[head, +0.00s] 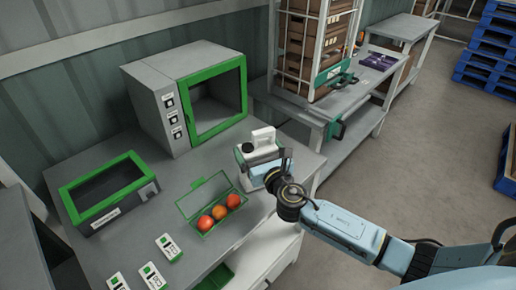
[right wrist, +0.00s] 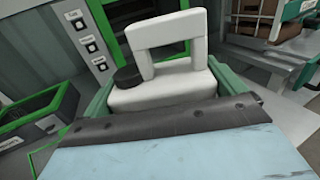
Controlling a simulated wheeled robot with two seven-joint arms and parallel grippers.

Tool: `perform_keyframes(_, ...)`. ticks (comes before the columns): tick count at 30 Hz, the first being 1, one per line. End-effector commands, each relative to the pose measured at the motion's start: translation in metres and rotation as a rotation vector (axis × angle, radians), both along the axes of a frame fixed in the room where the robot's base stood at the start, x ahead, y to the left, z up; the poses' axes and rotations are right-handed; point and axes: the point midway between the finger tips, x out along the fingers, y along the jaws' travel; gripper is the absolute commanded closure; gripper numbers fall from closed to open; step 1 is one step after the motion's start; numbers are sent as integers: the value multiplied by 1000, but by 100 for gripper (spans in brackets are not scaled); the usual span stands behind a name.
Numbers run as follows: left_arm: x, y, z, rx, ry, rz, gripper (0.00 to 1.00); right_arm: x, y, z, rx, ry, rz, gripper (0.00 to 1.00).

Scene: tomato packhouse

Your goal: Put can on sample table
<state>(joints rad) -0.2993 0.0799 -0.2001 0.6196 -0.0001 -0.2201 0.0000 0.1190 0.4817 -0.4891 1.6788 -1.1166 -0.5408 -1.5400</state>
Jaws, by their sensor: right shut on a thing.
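A white can (head: 263,137) with a block handle and a black cap stands upright at the right side of a grey table (head: 150,225). In the right wrist view the can (right wrist: 160,95) fills the middle, with green finger parts on both sides. My right gripper (head: 262,160) is shut on the can, and the arm reaches in from the right. The gripper hides the can's lower part, so I cannot tell whether its base touches the table. My left gripper is out of view.
A grey oven-like box with a green-framed door (head: 212,97) stands at the back. A green-lidded case (head: 98,197), an open green box (head: 207,222) with three red-orange tomatoes and several white-green labelled blocks (head: 168,246) lie on the table. A rack of boxes (head: 312,45) stands behind right.

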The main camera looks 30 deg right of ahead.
Motion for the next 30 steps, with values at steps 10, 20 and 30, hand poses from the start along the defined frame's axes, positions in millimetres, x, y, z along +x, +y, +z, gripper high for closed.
perform_keyframes(10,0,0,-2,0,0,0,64,0,0,-3,0,0,0,0)
perform_keyframes(20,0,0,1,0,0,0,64,-20,1,-1,-2,2,2,0)
perform_keyframes(30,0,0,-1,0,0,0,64,-89,6,-1,0,2,2,0)
